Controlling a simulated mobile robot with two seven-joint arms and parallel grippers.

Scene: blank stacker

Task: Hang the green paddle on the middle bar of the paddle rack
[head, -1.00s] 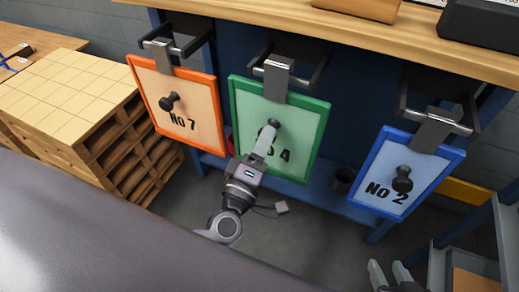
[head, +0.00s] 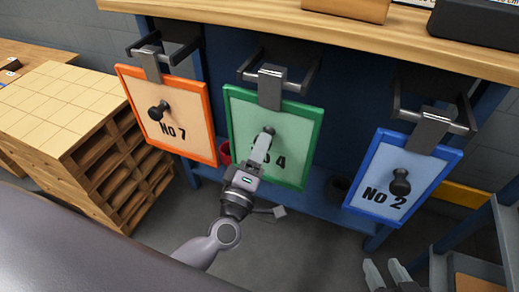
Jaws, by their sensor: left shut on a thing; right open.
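The green paddle (head: 297,128), marked with a 4, hangs upright by its grey hook (head: 270,90) at the middle bar (head: 281,72) of the paddle rack. Whether the hook bears its weight, I cannot tell. My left gripper (head: 263,145) is shut on the paddle's dark knob, which it partly hides along with some of the lettering. My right gripper (head: 385,274) is open and empty at the bottom right, below the blue paddle.
The orange No 7 paddle (head: 187,98) hangs on the left bar and the blue No 2 paddle (head: 425,167) on the right bar. A wooden worktop (head: 230,18) overhangs the rack. A slotted wooden stack (head: 120,165) stands at left.

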